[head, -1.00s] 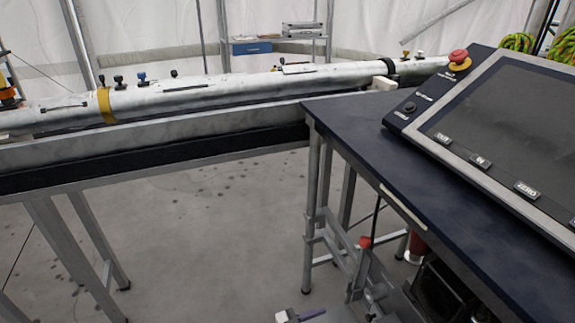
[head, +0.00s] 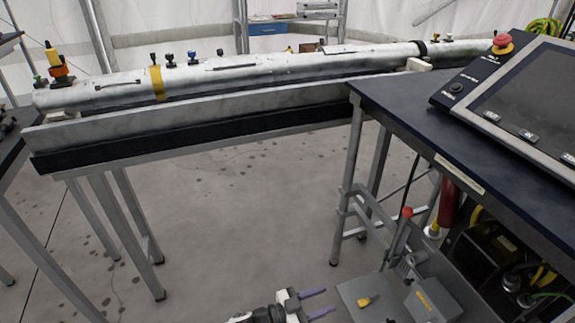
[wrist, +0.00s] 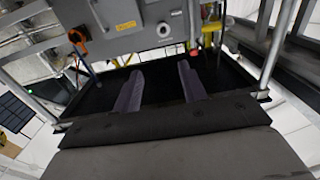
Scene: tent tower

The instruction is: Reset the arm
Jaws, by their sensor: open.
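My gripper (head: 328,301) shows at the bottom of the head view, with two purple-grey fingers pointing right. The fingers are spread apart with nothing between them. The wrist view also shows my gripper (wrist: 160,78), its two fingers apart and empty above a dark surface. The rest of my arm is mostly below the head view's edge.
A long white tube (head: 205,80) lies on a metal beam (head: 215,113) across the back. A dark table (head: 430,110) with a control console (head: 515,95) stands right. Equipment, including a grey box (head: 432,303), sits low beneath it. Floor left of my gripper is clear.

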